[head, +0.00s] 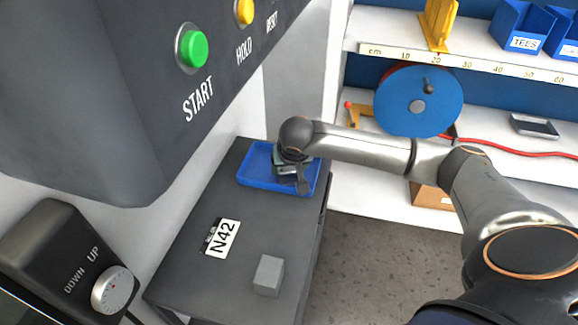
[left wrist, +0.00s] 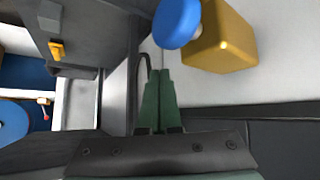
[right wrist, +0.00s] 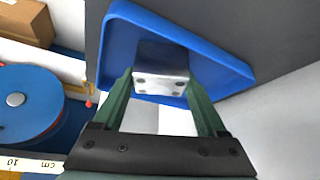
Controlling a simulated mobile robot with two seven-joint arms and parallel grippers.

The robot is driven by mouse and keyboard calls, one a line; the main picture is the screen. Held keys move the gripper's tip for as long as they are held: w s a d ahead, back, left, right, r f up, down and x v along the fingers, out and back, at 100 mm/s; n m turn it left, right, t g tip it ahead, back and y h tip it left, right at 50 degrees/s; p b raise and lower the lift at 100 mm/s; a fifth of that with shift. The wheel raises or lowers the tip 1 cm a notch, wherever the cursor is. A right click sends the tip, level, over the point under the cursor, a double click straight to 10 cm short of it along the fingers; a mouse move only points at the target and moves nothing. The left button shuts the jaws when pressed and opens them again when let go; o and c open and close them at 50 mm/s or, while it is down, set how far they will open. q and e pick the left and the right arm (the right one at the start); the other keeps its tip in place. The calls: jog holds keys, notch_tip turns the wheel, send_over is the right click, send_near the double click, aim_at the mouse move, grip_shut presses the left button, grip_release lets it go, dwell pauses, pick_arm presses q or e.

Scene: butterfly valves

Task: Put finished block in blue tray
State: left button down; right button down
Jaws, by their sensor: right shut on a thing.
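The blue tray (head: 252,185) lies at the far end of the dark grey table. My right gripper (head: 292,168) is over it, pointing down. In the right wrist view my right gripper (right wrist: 163,88) is shut on a pale metal block (right wrist: 161,79) with several holes in its face. The block is over the inside of the blue tray (right wrist: 112,45); I cannot tell whether it touches the floor. A plain grey block (head: 267,275) sits on the near part of the table. My left gripper (left wrist: 160,75) has its fingers together, with nothing between them.
An N42 label (head: 221,238) lies on the table. A machine panel with a green START button (head: 193,48) overhangs at left. Shelves with a blue reel (head: 418,100) stand behind my right arm. In the left wrist view a yellow block with a blue knob (left wrist: 177,22) is near the fingers.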

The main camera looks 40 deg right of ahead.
grip_release()
jog(key=shift+r, duration=0.3)
jog(key=v, duration=1.1)
jog(key=shift+s+r+p, duration=0.25)
jog(key=shift+r+p, duration=0.05)
jog(key=shift+p, duration=0.05)
